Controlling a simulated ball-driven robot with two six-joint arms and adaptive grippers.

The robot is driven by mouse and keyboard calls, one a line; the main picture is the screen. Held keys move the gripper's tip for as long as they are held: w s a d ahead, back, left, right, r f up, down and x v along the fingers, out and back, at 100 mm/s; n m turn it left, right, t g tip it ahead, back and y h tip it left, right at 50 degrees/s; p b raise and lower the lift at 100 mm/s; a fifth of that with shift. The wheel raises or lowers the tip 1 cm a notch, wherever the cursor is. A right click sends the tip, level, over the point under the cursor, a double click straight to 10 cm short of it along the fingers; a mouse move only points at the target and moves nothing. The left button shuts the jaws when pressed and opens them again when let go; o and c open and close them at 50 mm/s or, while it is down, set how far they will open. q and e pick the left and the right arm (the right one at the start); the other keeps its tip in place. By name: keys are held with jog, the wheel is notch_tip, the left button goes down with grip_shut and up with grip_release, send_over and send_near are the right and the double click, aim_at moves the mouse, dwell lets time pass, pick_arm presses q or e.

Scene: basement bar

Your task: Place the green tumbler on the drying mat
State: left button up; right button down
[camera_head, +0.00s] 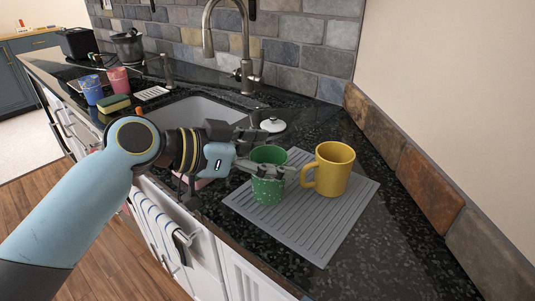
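The green tumbler (267,190) is upright over the left half of the grey ribbed drying mat (318,232). Its base appears to rest on the mat. My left gripper (270,152) reaches in from the left at the tumbler's rim. One finger passes in front of the tumbler, and the other shows behind the rim. The fingers look spread around the tumbler, with a small gap at the back; contact at the front is hard to tell. My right gripper is not in view.
A yellow mug (333,170) stands on the mat, close to the right of the tumbler. The sink (195,112) and its faucet (240,60) lie behind my arm. A white lid-like item (273,125) is behind the mat. The mat's front part is clear.

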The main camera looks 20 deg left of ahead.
pick_arm(q)
jog(key=shift+r, duration=0.25)
jog(key=v, duration=1.2)
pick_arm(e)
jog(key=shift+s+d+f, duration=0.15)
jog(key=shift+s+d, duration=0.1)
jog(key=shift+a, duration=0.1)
